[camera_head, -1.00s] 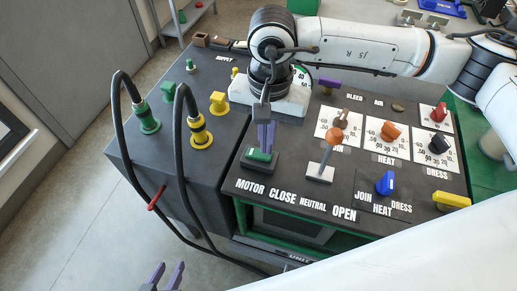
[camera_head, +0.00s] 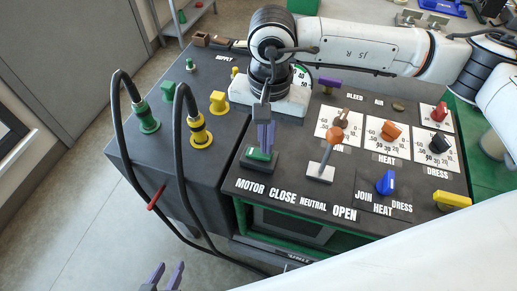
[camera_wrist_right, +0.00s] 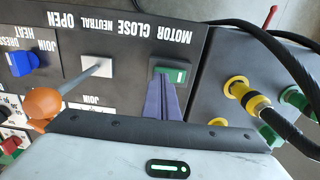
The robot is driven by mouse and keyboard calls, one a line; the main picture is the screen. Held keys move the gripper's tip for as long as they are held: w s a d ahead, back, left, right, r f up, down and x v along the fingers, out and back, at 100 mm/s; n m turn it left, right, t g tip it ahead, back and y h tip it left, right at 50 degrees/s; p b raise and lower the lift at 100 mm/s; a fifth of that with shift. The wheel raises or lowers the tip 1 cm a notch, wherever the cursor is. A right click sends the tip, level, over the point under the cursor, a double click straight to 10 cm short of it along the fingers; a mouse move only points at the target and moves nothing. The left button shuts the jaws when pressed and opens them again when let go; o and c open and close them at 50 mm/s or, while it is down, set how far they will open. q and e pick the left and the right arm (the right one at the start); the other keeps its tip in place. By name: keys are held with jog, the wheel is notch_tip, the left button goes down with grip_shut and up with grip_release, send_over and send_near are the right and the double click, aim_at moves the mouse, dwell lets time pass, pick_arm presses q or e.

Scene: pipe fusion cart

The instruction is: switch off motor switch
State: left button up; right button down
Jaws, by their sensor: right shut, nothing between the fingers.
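The motor switch (camera_head: 259,156) is a green rocker in a dark housing above the MOTOR label on the cart panel. It also shows in the right wrist view (camera_wrist_right: 172,74). My right gripper (camera_head: 264,148) points down over it, purple fingers together and empty, with the tips at the green rocker. In the right wrist view the fingertips (camera_wrist_right: 166,84) lie at the rocker's edge; whether they touch it is hard to tell. My left gripper (camera_head: 166,276) is at the bottom edge of the head view, its two purple fingers apart and empty, away from the cart.
An orange-knobbed lever (camera_head: 331,139) stands right of the switch. A blue knob (camera_head: 386,182), a yellow switch (camera_head: 452,200) and several dials lie further right. Green (camera_head: 147,122) and yellow (camera_head: 199,133) connectors with black cables stand at left. Open floor lies left of the cart.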

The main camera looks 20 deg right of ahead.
jog(key=shift+f+b, duration=0.7)
jog(key=shift+r, duration=0.1)
notch_tip(320, 180, up, 7)
jog(key=p, duration=0.3)
dwell(0.7)
dwell(0.5)
